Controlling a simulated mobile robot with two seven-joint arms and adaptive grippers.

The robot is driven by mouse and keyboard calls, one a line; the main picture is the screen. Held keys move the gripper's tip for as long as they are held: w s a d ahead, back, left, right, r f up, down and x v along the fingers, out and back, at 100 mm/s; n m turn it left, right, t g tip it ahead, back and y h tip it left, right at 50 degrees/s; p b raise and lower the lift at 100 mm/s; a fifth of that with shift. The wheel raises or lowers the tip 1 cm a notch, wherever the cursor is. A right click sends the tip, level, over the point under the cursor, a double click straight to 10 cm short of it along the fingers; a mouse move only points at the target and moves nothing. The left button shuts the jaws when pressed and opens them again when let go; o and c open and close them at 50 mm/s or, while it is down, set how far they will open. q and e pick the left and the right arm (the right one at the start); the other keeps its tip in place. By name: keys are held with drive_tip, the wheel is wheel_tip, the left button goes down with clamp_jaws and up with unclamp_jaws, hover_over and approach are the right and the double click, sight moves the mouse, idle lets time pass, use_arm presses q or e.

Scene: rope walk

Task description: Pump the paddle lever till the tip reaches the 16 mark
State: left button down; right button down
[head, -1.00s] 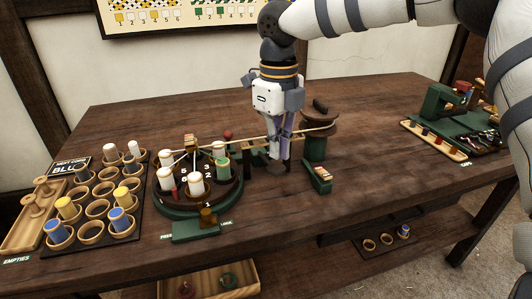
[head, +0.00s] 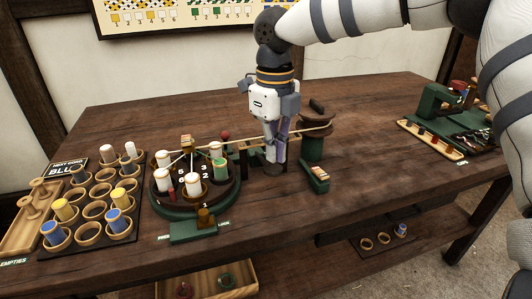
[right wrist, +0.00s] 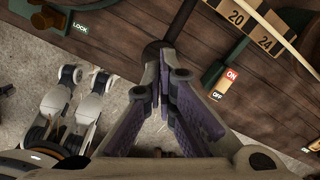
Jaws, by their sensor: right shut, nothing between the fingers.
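My right gripper (head: 274,168) is shut and empty, pointing down in front of the green machine. The curved wooden scale (right wrist: 250,22) shows the 20 and 24 marks in that view. In the head view the curved wooden top (head: 319,131) is on a green post. I cannot make out the 16 mark or the tip.
A round green stand with white bobbins (head: 193,182) is left of my gripper. An ON/OFF switch box (head: 318,177) is to its right. A rack of wooden cups (head: 92,210) fills the table's left end. The table's front middle is clear.

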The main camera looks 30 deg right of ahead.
sight(274, 169)
idle(0.5)
use_arm(q)
drive_tip(key=shift+s, duration=0.1)
use_arm(e)
drive_tip(key=shift+s+f, duration=0.2)
drive_tip(key=shift+f, duration=2.9)
use_arm(q)
drive_tip(key=shift+f, duration=0.1)
use_arm(e)
drive_tip(key=shift+f, duration=0.3)
drive_tip(key=shift+r, duration=0.1)
